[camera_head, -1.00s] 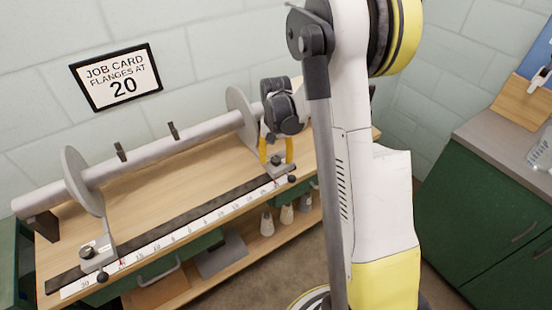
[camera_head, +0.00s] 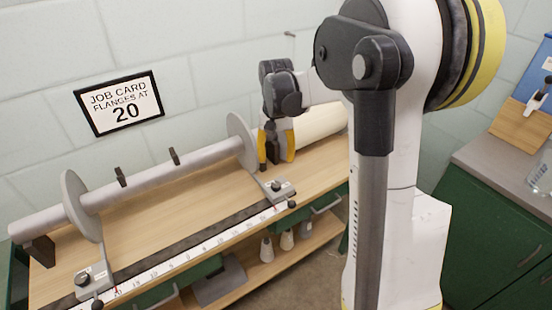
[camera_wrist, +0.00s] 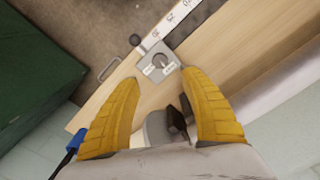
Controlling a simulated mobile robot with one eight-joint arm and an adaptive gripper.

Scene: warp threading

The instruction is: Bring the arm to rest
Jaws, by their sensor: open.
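My gripper (camera_head: 275,150) is open and empty in the head view, with its yellow fingers pointing down above the bench, just right of the right flange disc (camera_head: 241,140). In the wrist view the two yellow fingers (camera_wrist: 160,105) are spread apart. A clamp block with a dark knob (camera_wrist: 160,62) lies beyond them on the bench edge. The grey beam (camera_head: 165,175) carries the right flange and a left flange disc (camera_head: 80,205). The clamp block (camera_head: 278,187) at the right flange's foot shows on the scale rail.
The wooden bench (camera_head: 160,228) has a white scale (camera_head: 190,255) along its front edge. A job card (camera_head: 120,103) reading "FLANGES AT 20" hangs on the wall. White cones (camera_head: 286,240) stand on the lower shelf. A green cabinet (camera_head: 490,225) stands at the right.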

